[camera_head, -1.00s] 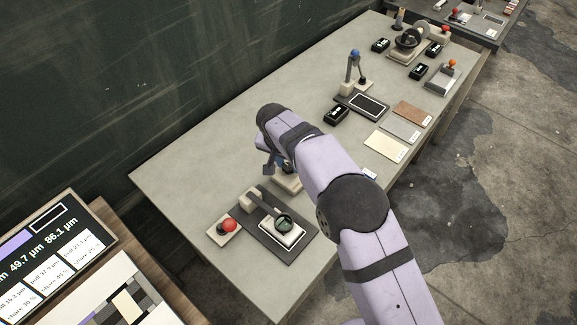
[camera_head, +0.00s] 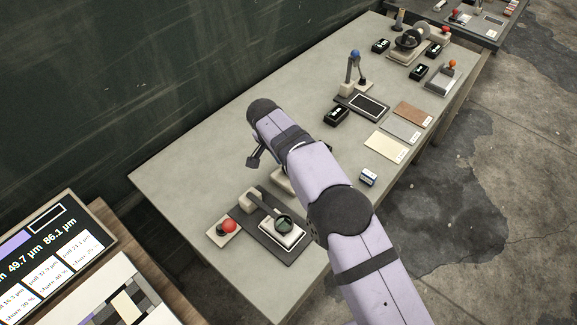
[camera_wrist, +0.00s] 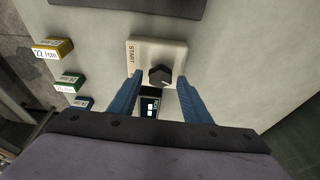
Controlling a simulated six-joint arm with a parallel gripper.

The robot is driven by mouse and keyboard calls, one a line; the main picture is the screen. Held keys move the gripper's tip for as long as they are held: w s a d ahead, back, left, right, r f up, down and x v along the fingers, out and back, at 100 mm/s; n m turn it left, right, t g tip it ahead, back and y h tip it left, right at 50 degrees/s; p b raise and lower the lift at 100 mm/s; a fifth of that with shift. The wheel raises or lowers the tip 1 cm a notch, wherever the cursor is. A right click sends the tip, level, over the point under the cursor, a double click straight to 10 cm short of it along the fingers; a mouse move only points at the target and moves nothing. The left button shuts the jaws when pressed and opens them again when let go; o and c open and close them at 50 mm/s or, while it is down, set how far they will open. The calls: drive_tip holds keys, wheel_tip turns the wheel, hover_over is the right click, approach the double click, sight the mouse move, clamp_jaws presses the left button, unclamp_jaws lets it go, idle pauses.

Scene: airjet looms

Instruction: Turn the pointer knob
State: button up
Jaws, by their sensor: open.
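The pointer knob (camera_wrist: 160,76) is a dark knob with a light pointer mark on a cream base plate (camera_wrist: 143,50) lettered START, in the wrist view. My gripper (camera_wrist: 157,84) is open, its two blue fingers on either side of and in front of the knob in that view. I cannot tell whether they touch it. In the head view my gripper (camera_head: 256,160) hangs over the bench, and my arm hides the knob and most of its base (camera_head: 281,181).
Small colored labelled blocks (camera_wrist: 69,82) lie left of the base plate. A small black display (camera_wrist: 150,106) lies between the fingers. Open bench lies behind my gripper.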

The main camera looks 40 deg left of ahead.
drive_tip(key=shift+r+p, duration=0.55)
drive_tip(key=shift+r, duration=0.45)
drive_tip(key=shift+f+n+b, duration=0.1)
drive_tip(key=shift+n+b, duration=0.4)
drive_tip(key=shift+n, duration=0.1)
drive_tip(key=shift+d+n+y+b, duration=0.15)
drive_tip(key=shift+n+y+b, duration=0.25)
drive_tip(key=shift+n, duration=0.8)
drive_tip(key=n, duration=0.2)
drive_tip(key=n+y+p, duration=0.1)
drive_tip(key=n, duration=0.2)
drive_tip(key=shift+w+d+r+g, duration=0.1)
drive_tip(key=shift+r+g, duration=0.1)
drive_tip(key=shift+g, duration=0.2)
drive_tip(key=n+y, duration=0.1)
drive_tip(key=n, duration=0.2)
drive_tip(key=shift+w+g+p, duration=0.1)
drive_tip(key=shift+g+p, duration=0.3)
drive_tip(key=n+g, duration=0.1)
drive_tip(key=n, duration=0.2)
drive_tip(key=shift+w+f+n, duration=0.1)
drive_tip(key=shift+f+n, duration=0.05)
drive_tip(key=shift+n, duration=0.15)
drive_tip(key=n+g+b, duration=0.1)
drive_tip(key=n, duration=0.3)
drive_tip(key=shift+w+y, duration=0.1)
drive_tip(key=shift+y, duration=0.2)
drive_tip(key=n+g, duration=0.1)
drive_tip(key=n, duration=0.2)
